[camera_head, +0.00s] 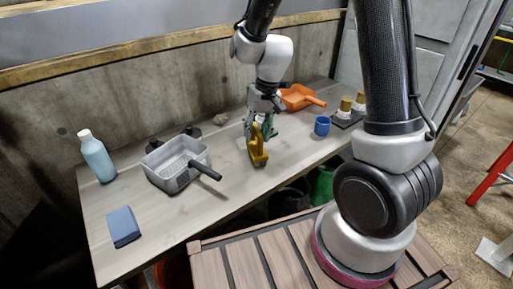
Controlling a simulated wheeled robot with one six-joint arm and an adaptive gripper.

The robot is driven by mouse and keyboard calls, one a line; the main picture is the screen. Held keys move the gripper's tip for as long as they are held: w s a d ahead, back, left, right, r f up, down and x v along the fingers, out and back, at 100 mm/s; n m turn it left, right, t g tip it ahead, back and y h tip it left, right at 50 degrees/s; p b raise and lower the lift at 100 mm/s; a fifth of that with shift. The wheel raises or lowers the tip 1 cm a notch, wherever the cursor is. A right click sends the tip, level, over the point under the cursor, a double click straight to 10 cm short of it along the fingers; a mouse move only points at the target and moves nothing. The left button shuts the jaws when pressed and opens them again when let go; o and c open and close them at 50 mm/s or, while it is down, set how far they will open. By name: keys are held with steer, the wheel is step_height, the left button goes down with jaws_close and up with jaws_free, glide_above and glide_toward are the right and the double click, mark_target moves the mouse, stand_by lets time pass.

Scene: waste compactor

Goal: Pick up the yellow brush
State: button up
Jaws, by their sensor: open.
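The yellow brush (257,151) stands out near the middle of the grey table, at its front half. My gripper (262,122) reaches down from above and is right at the brush's upper end. The jaws are open. The fingers partly overlap the brush's top and a green thing behind it, so I cannot tell whether they touch the brush.
Left of the brush are a grey basket (167,172) with a dark handle, a light blue bottle (97,158) and a blue block (123,226). To the right are an orange dustpan (298,97) and a blue cup (322,126). A wall runs behind the table (225,192).

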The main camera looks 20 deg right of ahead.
jaws_close()
stand_by(0.3)
step_height(320, 180, up, 10)
stand_by(0.5)
steer(key=c, duration=0.9)
jaws_free()
jaws_close()
